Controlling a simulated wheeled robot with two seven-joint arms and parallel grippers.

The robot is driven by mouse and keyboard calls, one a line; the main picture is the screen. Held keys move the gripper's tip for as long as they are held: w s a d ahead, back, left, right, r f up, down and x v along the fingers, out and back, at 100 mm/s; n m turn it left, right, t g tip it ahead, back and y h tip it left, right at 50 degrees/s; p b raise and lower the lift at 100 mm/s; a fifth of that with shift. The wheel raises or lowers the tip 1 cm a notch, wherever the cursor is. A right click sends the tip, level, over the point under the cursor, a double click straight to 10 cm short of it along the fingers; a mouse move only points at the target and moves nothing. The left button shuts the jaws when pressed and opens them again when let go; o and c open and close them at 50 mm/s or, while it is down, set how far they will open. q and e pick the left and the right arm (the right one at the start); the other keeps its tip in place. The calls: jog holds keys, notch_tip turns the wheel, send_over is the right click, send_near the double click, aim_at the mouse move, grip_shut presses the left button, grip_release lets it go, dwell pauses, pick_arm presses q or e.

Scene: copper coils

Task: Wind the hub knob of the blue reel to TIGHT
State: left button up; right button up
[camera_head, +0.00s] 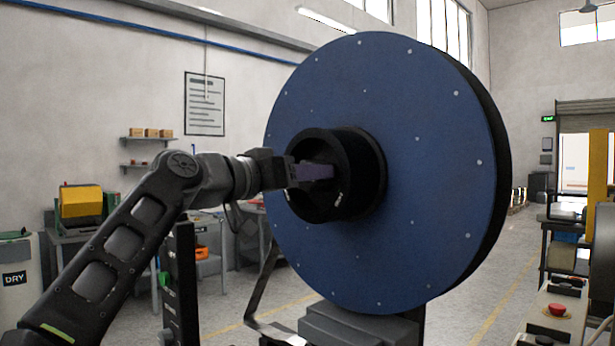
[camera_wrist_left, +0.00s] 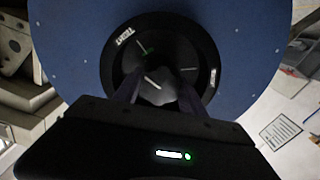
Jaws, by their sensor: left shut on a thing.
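The blue reel (camera_head: 430,130) stands upright with its broad blue face toward me and a black hub (camera_head: 365,165) protruding from its middle. My left gripper (camera_head: 318,173) reaches from the left into the hub's recess. In the left wrist view, its two fingers (camera_wrist_left: 158,97) are shut on the hub knob (camera_wrist_left: 157,84), with one finger on either side. The knob has a pale line on its face. The black ring (camera_wrist_left: 205,52) around it carries a white label at upper left that appears to read TIGHT, and another unreadable label at right. My right gripper is out of view.
The reel rests on a dark grey stand (camera_head: 355,325). At the right is a bench with a red button (camera_head: 558,309). Behind at left are a grey bin marked DRY (camera_head: 15,280) and a workbench with a yellow machine (camera_head: 80,202). Open floor shows right of the reel.

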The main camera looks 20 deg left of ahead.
pick_arm(q)
jog(key=o, duration=1.4)
jog(key=shift+c, duration=0.2)
jog(key=b+v, duration=0.2)
jog(key=v, duration=0.5)
jog(key=shift+s+a, duration=0.15)
jog(key=shift+s, duration=0.2)
jog(key=shift+f, duration=0.1)
